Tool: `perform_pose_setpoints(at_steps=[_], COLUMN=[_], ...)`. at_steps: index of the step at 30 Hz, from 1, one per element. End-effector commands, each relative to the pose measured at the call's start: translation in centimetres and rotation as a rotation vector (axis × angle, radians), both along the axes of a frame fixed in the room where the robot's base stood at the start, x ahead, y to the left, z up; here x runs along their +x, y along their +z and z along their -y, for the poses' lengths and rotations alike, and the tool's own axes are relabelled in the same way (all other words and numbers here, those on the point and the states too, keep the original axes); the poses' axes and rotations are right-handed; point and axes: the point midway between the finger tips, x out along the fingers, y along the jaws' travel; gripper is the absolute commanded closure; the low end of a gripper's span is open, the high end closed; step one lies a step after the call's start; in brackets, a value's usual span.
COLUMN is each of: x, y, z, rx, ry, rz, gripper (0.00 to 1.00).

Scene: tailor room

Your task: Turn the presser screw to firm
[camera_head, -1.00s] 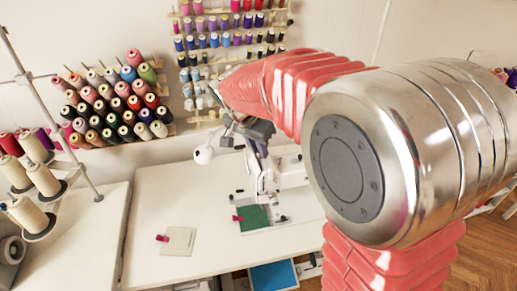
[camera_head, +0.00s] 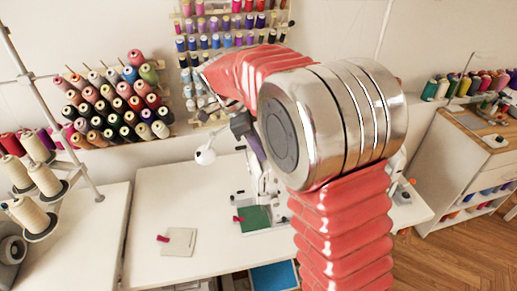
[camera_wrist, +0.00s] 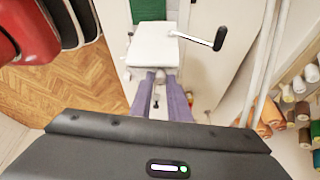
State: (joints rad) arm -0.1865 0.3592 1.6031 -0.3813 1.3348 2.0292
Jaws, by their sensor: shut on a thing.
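The white sewing machine stands on the table, largely behind my arm in the head view. The wrist view looks down on its white head (camera_wrist: 153,45). My gripper's two purple fingers (camera_wrist: 160,78) reach to a small grey presser screw (camera_wrist: 160,75) at the near end of that head and are shut on it. The screw is mostly hidden between the fingertips, and its setting cannot be read. In the head view my gripper (camera_head: 258,158) is above the machine, partly covered by my arm. A green cloth (camera_head: 255,218) lies at the machine's base.
A white lamp (camera_head: 205,157) stands close left of my gripper. A black-tipped lever (camera_wrist: 220,38) sticks out beside the machine head. Thread racks (camera_head: 115,105) hang behind.

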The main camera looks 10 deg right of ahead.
Motion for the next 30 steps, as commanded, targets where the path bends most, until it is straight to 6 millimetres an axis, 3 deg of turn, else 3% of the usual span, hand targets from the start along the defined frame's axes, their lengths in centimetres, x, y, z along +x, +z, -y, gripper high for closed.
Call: perform_pose_setpoints(at_steps=[9, 22, 23, 30], x=[0.21, 0.20, 0.21, 0.16], y=[0.02, 0.03, 0.03, 0.01], z=[-0.18, -0.20, -0.20, -0.09], rx=[0.005, 0.005, 0.005, 0.003], ry=[-0.112, -0.124, -0.124, -0.124], rz=[0.004, 0.005, 0.005, 0.002], gripper=[1.00, 1.00, 0.83, 0.66])
